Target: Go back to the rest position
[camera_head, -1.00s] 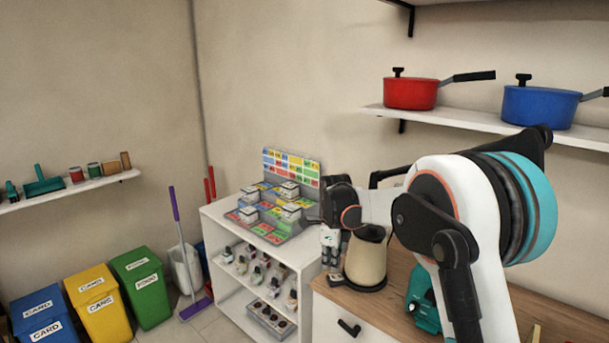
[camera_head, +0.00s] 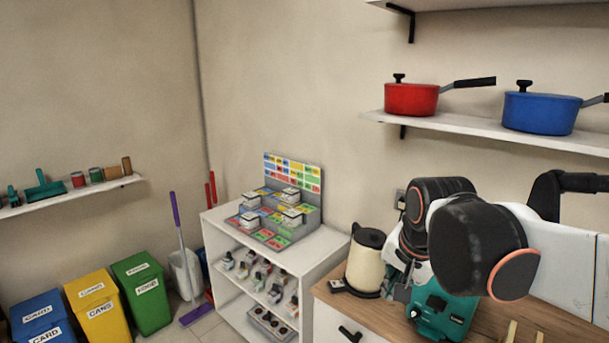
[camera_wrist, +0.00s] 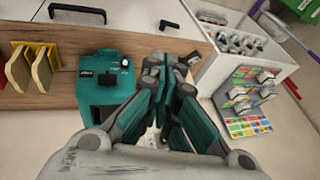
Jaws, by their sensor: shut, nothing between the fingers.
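My gripper (camera_wrist: 169,66) is shut and empty in the wrist view, its dark grey and teal fingers pointing over the wooden counter (camera_wrist: 60,98). In the head view my arm is folded at the right, above the counter, and its forearm hides most of the gripper. The gripper is beside the cream kettle (camera_head: 365,266) and the teal appliance (camera_head: 443,308). The teal appliance also shows left of the fingers in the wrist view (camera_wrist: 104,88). I cannot tell the exact gap between gripper and counter.
A white shelf unit (camera_head: 325,252) with a colourful stepped display (camera_head: 292,205) stands left of the kettle. A red pot (camera_head: 411,99) and a blue pot (camera_head: 540,112) sit on the wall shelf (camera_head: 450,124). Colored bins (camera_head: 140,290) and a purple-handled mop (camera_head: 178,225) stand at left.

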